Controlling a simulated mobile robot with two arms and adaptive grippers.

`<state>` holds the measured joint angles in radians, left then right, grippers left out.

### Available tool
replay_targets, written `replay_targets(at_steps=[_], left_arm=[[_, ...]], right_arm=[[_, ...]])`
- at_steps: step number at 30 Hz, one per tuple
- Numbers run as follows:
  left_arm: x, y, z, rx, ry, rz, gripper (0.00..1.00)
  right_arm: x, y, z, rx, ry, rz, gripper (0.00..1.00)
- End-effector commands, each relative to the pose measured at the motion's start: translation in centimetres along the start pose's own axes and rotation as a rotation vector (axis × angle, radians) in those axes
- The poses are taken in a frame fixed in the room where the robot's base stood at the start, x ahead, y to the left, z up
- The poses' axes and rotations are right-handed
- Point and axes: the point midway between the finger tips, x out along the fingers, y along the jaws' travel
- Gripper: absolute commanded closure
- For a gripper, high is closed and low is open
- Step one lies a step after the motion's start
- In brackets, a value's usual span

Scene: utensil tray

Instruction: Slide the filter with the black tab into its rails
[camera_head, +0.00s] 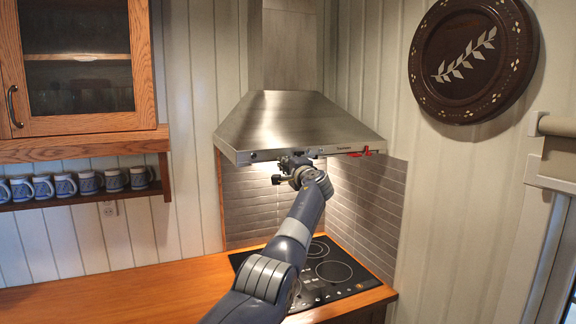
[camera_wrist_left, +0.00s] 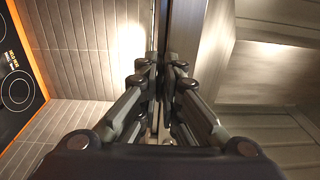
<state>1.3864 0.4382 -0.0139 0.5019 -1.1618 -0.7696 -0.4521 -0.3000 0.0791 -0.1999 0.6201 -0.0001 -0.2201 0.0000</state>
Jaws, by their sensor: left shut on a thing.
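My left gripper (camera_head: 292,165) is raised to the front lower edge of the steel range hood (camera_head: 300,118). In the left wrist view its fingers (camera_wrist_left: 161,72) are closed together on a thin dark edge, seen nearly edge-on, which I take to be the filter (camera_wrist_left: 161,28). Most of the filter, its black tab and the rails are hidden or cannot be told apart here. A red piece (camera_head: 367,152) shows at the right end of the hood's front edge. My right gripper is in neither view.
A black cooktop (camera_head: 335,272) is set in the wooden counter (camera_head: 120,300) below the hood; it also shows in the left wrist view (camera_wrist_left: 18,115). A shelf with several mugs (camera_head: 65,186) is at the left. The counter's left part is clear.

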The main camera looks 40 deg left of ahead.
Motion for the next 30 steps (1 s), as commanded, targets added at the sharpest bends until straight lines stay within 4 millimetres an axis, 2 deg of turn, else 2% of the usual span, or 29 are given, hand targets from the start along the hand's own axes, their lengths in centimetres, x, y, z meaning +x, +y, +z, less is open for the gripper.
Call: replay_targets(at_steps=[12, 13, 15, 30], left_arm=[[0.02, -0.14, 0.00, -0.001, 0.000, -0.002, 1.00], [0.02, -0.13, 0.00, -0.001, 0.000, -0.002, 0.88], [0.02, -0.12, 0.00, -0.001, 0.000, -0.002, 0.72], [-0.37, 0.09, -0.10, -0.002, 0.000, 0.000, 0.71]], right_arm=[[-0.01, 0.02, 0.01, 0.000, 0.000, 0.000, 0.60], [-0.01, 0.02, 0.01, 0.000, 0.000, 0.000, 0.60], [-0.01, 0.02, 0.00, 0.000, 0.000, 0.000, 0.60], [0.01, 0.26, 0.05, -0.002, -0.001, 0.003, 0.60]])
